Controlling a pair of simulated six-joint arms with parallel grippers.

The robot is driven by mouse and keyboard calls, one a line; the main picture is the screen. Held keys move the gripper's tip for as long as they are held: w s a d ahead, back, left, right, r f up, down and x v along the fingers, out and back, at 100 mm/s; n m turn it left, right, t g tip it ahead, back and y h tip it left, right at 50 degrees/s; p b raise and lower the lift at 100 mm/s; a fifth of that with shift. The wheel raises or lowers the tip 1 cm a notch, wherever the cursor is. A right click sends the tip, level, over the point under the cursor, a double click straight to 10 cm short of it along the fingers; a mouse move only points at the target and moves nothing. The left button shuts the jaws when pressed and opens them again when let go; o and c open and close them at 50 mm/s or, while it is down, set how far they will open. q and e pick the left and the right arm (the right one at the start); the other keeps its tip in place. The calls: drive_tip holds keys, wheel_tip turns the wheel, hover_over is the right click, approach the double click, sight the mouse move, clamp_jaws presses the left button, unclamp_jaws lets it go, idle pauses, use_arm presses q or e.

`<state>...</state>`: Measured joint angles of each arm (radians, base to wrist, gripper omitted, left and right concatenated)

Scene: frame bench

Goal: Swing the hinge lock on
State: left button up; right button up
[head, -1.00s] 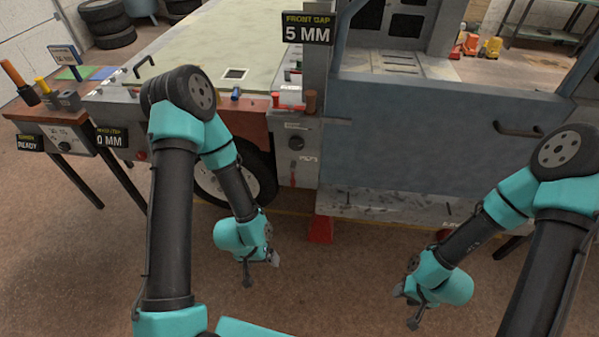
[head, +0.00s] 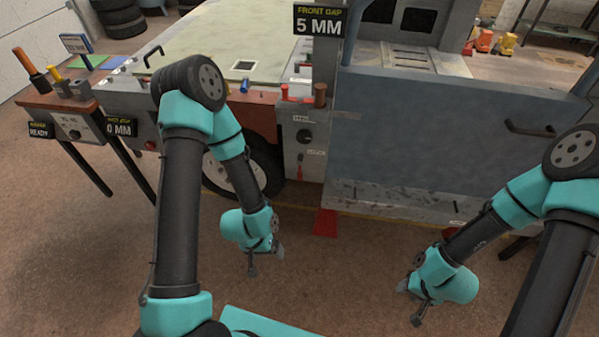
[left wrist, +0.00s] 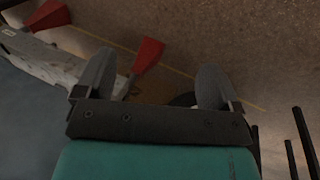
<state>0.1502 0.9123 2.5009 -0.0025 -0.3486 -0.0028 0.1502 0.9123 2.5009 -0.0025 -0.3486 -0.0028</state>
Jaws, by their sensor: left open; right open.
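A small red lever (head: 300,165) hangs down low on the grey panel (head: 308,115), beside the front wheel; it looks like the lock handle, but its label is too small to read surely. A round black knob (head: 303,136) sits above it. My left gripper (head: 265,258) is open and empty, below and left of the lever and apart from it. In the left wrist view my left gripper's spread fingers (left wrist: 157,78) have nothing between them. My right gripper (head: 408,298) is open over the floor, below the blue door (head: 430,140), touching nothing visible.
A red foot (head: 325,222) stands on the floor under the panel. Signs read 5 MM (head: 319,21) and 0 MM (head: 120,128). A wooden tool table (head: 60,100) stands at left. The wheel (head: 245,165) is partly behind my left arm. The floor in front is clear.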

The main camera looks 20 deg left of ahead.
sight(299, 177)
use_arm(q)
drive_tip(key=shift+w+f, duration=0.15)
drive_tip(key=shift+w, duration=0.1)
drive_tip(key=shift+c, duration=1.3)
drive_tip(key=w+f+t, duration=0.1)
drive_tip(key=w+t, duration=0.1)
drive_tip(key=w, duration=0.2)
drive_tip(key=w+f+m+t, duration=0.1)
drive_tip(key=w+f+t, duration=0.1)
drive_tip(key=w, duration=0.2)
drive_tip(key=w+f+t, duration=0.2)
drive_tip(key=w+t, duration=0.1)
drive_tip(key=w, duration=0.1)
drive_tip(key=shift+w+a+f+m+y, duration=0.1)
drive_tip(key=shift+w+f+m+y, duration=0.15)
drive_tip(key=shift+w+m+y, duration=0.1)
drive_tip(key=c, duration=0.5)
drive_tip(key=shift+o, duration=0.2)
drive_tip(key=w+a+t+y, duration=0.1)
drive_tip(key=w+t+y, duration=0.1)
drive_tip(key=w+t, duration=0.6)
drive_tip(key=shift+w+f+m+t, duration=0.2)
drive_tip(key=shift+f+m+t, duration=0.2)
drive_tip(key=shift+t, duration=0.7)
drive_tip(key=shift+w+a, duration=0.1)
drive_tip(key=shift+w, duration=0.05)
drive_tip(key=w, duration=1.7)
drive_tip(key=shift+d, duration=0.4)
drive_tip(key=shift+c, duration=0.4)
